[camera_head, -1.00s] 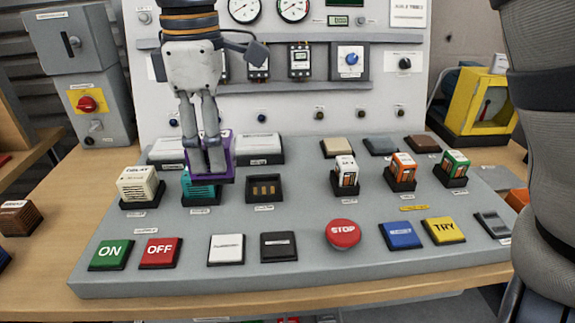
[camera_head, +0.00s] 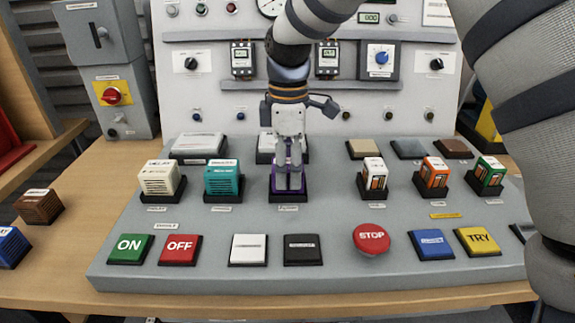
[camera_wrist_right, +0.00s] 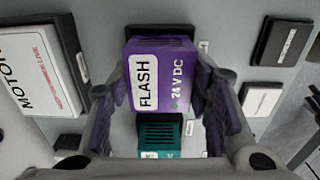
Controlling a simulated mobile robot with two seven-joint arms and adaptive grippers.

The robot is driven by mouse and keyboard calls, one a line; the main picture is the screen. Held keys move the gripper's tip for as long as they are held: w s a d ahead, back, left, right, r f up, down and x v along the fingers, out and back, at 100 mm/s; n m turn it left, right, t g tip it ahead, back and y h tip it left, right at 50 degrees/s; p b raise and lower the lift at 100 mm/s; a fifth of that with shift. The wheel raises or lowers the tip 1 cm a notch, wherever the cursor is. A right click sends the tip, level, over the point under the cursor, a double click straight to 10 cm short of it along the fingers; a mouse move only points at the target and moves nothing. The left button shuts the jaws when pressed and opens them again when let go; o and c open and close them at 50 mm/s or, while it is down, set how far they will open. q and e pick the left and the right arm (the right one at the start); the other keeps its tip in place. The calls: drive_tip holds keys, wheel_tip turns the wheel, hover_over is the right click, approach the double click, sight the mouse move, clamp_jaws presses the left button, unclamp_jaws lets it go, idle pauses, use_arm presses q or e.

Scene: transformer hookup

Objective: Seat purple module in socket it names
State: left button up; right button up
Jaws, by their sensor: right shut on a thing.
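The purple module (camera_wrist_right: 165,80) shows in the right wrist view, its label reading FLASH and 24 V DC. In the head view my right gripper (camera_head: 289,186) points down, shut on this module, mostly hidden behind the fingers with purple edges (camera_head: 274,180) showing. The module is at the third black socket (camera_head: 290,199) in the left row, right of the teal module (camera_head: 223,181). The small label below that socket is too blurred to read. I cannot tell whether the module is fully down in it. My left gripper is not in view.
A cream module (camera_head: 160,181) sits left of the teal one. White, orange and green modules stand in sockets to the right. Buttons including a red STOP (camera_head: 371,238) line the panel's front. A brown block (camera_head: 38,206) and a blue block (camera_head: 10,247) lie on the table at left.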

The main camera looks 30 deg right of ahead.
sight(288, 165)
drive_tip(key=o, duration=1.2)
drive_tip(key=shift+f, duration=0.15)
wheel_tip(288, 165, up, 12)
drive_tip(key=shift+r, duration=0.15)
